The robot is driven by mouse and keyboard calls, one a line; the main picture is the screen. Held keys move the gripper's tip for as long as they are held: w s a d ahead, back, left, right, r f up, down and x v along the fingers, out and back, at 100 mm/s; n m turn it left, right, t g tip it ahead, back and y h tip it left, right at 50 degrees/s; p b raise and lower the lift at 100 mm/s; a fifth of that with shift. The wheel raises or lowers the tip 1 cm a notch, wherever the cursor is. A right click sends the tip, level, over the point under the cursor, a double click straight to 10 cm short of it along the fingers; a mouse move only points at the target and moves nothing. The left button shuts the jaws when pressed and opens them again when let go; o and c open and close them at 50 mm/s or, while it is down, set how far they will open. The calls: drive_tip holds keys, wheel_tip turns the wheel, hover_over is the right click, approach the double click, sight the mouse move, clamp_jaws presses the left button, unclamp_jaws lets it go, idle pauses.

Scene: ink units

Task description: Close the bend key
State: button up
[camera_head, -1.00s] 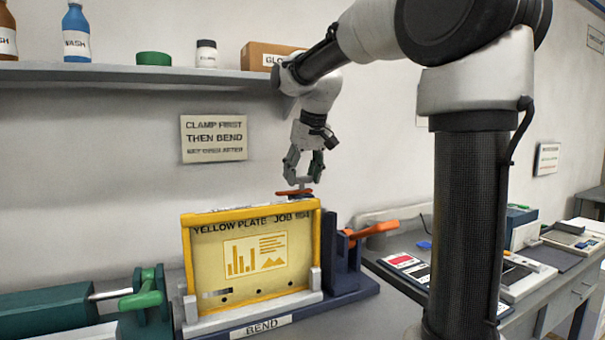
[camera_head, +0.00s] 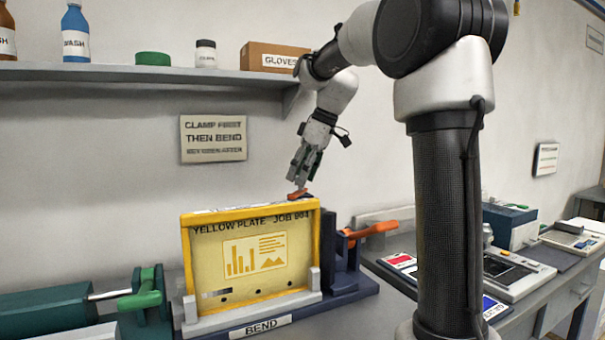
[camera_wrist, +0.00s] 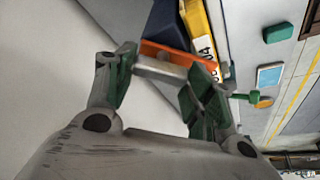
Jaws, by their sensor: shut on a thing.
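The orange key (camera_head: 299,195) sits at the top right corner of the yellow plate (camera_head: 252,263), above the station labelled BEND (camera_head: 262,326). My gripper (camera_head: 300,183) reaches down to it from above, tilted. In the wrist view the gripper (camera_wrist: 158,80) has its green-padded fingers shut on a grey bar (camera_wrist: 160,69) next to the key's orange part (camera_wrist: 182,54). I take the bar to be the key's grip. The fingers partly hide the key in the head view.
An orange lever (camera_head: 370,230) sticks out right of the plate on a dark blue block (camera_head: 345,270). A green-handled clamp (camera_head: 143,292) stands at left. A shelf (camera_head: 150,73) with bottles hangs above. A panel with screens (camera_head: 512,272) lies to the right.

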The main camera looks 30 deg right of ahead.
drive_tip(key=n, duration=0.2)
drive_tip(key=n+g, duration=0.1)
drive_tip(key=n, duration=0.1)
drive_tip(key=shift+w+d+n+g+y, duration=0.1)
drive_tip(key=shift+n+g+y, duration=0.2)
drive_tip(key=shift+y, duration=0.1)
drive_tip(key=n+g, duration=0.1)
drive_tip(key=n, duration=0.3)
drive_tip(key=shift+w, duration=0.1)
drive_tip(key=shift+n+g, duration=0.3)
drive_tip(key=o, duration=1.5)
drive_tip(key=shift+c, duration=0.2)
drive_tip(key=v, duration=1.2)
drive_tip(key=shift+d, duration=0.3)
drive_tip(key=shift+f, duration=0.1)
